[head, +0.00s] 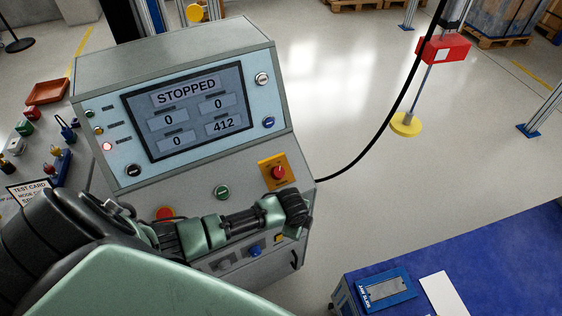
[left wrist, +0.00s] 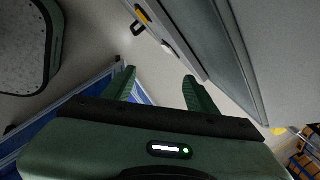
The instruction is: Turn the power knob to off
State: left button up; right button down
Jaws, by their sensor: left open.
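The grey control console (head: 180,60) stands at the left of the head view, its screen reading STOPPED. A red knob (head: 278,172) sits on a yellow-orange plate at the right of its lower panel; I cannot read a power label. My left gripper (head: 300,212) is just below and right of this knob, apart from it in the picture, in front of the console's right edge. In the left wrist view its two fingers (left wrist: 159,74) are spread and nothing shows between them. My arm hides part of the lower panel. The right gripper is not in view.
A green button (head: 222,192), a red button (head: 165,213) and a blue knob (head: 254,252) are on the console close to my arm. A black cable (head: 365,150) leaves its right side. A blue-topped table (head: 480,255) is at lower right. The floor between is clear.

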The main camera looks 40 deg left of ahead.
pick_arm(q)
jog(key=w+a+r+m+y+p, duration=0.1)
jog(key=w+a+r+m+p, duration=0.15)
jog(key=r+m, duration=0.85)
jog(key=m+g+y, duration=0.1)
jog(key=y, duration=0.2)
send_near(279, 171)
jog(key=f, duration=0.1)
jog(key=p+x, duration=0.1)
jog(key=x, duration=0.6)
jog(key=shift+w+a+f, duration=0.1)
jog(key=shift+a+f, duration=0.2)
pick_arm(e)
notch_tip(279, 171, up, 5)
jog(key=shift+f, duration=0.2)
pick_arm(q)
grip_shut()
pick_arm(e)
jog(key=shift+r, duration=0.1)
